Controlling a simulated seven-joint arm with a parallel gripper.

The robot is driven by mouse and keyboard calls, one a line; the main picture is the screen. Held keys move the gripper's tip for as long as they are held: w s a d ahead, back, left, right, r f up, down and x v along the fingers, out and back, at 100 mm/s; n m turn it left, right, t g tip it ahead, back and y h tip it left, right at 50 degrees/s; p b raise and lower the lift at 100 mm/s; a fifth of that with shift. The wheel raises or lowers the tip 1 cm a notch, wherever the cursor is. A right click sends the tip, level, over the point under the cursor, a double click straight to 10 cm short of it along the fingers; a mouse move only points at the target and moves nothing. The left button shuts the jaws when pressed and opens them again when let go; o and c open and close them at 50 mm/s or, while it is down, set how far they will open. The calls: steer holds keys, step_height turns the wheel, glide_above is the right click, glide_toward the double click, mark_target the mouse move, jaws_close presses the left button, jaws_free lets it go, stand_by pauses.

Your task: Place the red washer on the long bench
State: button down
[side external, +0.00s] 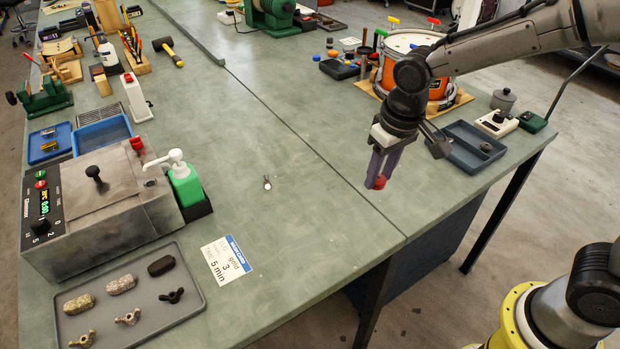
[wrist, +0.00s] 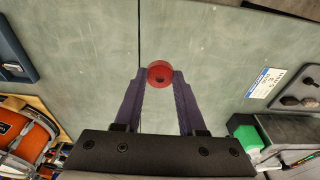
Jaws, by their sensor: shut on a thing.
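The red washer (side external: 379,182) is a small thick ring with a central hole. It is between the purple fingertips of my gripper (side external: 374,181), which is shut on it. In the wrist view the washer (wrist: 160,74) shows face-on, with a fingertip on each side. My gripper (wrist: 160,78) points down over the green-grey long bench (side external: 290,130), near the seam between its two halves. From these frames I cannot tell exactly how high the washer is above the surface.
A grey-blue tray (side external: 462,160) and an orange drum (side external: 440,88) are on the right. A grey heater box (side external: 120,195), a green pump bottle (side external: 186,186) and a parts tray (side external: 185,302) are on the left. A small metal piece (side external: 267,183) lies mid-bench. The bench around it is clear.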

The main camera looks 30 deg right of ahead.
glide_toward(327, 197)
steer(key=s+d+r, duration=0.1)
steer(key=s+r, duration=0.1)
steer(key=s, duration=0.1)
steer(key=w+f, duration=0.1)
steer(key=f, duration=0.1)
steer(key=w+f, duration=0.1)
steer(key=shift+w+a+f, duration=0.35)
steer(key=shift+a+f, duration=0.05)
steer(key=shift+w+a+f, duration=0.1)
steer(key=shift+w+f, duration=0.45)
steer(key=shift+f, duration=0.1)
steer(key=shift+w+f, duration=0.1)
steer(key=shift+f, duration=1.5)
steer(key=shift+c, duration=2.4)
jaws_free()
steer(key=shift+f, duration=0.15)
